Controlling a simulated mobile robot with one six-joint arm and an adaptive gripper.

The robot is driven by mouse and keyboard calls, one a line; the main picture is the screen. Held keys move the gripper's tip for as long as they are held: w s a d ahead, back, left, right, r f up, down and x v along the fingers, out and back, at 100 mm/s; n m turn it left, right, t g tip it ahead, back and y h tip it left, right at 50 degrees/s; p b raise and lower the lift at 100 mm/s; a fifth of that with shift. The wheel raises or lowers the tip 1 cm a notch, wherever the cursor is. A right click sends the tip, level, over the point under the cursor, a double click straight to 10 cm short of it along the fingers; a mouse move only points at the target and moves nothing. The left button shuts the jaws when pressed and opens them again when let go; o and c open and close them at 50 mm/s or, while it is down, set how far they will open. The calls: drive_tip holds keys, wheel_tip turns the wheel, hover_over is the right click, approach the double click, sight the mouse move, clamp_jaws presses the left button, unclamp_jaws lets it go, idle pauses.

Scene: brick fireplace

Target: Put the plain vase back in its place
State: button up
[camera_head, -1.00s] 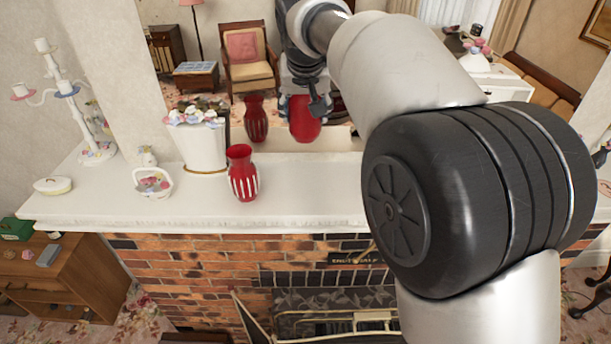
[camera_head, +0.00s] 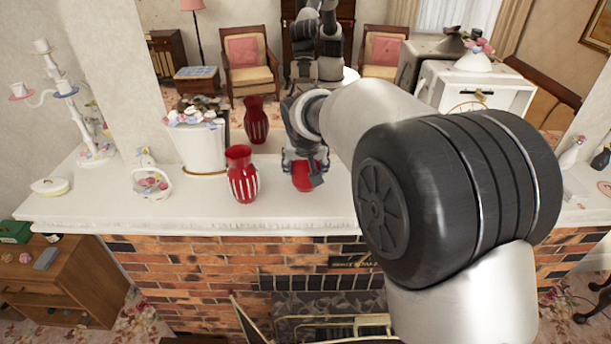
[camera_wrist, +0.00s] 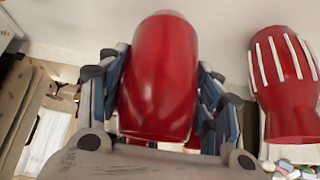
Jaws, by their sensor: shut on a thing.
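The plain vase (camera_head: 303,180) is glossy red without stripes. My gripper (camera_head: 304,168) is shut on it, over the white mantel (camera_head: 400,218); I cannot tell whether it touches the surface. In the wrist view the plain vase (camera_wrist: 160,75) fills the middle, with the fingers of my gripper (camera_wrist: 160,95) on both its sides. A red vase with white stripes (camera_head: 243,178) stands upright on the mantel, left of the held vase and apart from it. The striped vase also shows at the right of the wrist view (camera_wrist: 283,85).
A mirror behind reflects the room and striped vase. The mantel between the striped and held vases is clear.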

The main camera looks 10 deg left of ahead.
sight(305, 175)
drive_tip(key=shift+f, duration=1.85)
drive_tip(key=shift+f+b, duration=0.15)
drive_tip(key=shift+b, duration=0.15)
drive_tip(key=o, duration=1.3)
drive_tip(key=shift+o, duration=0.2)
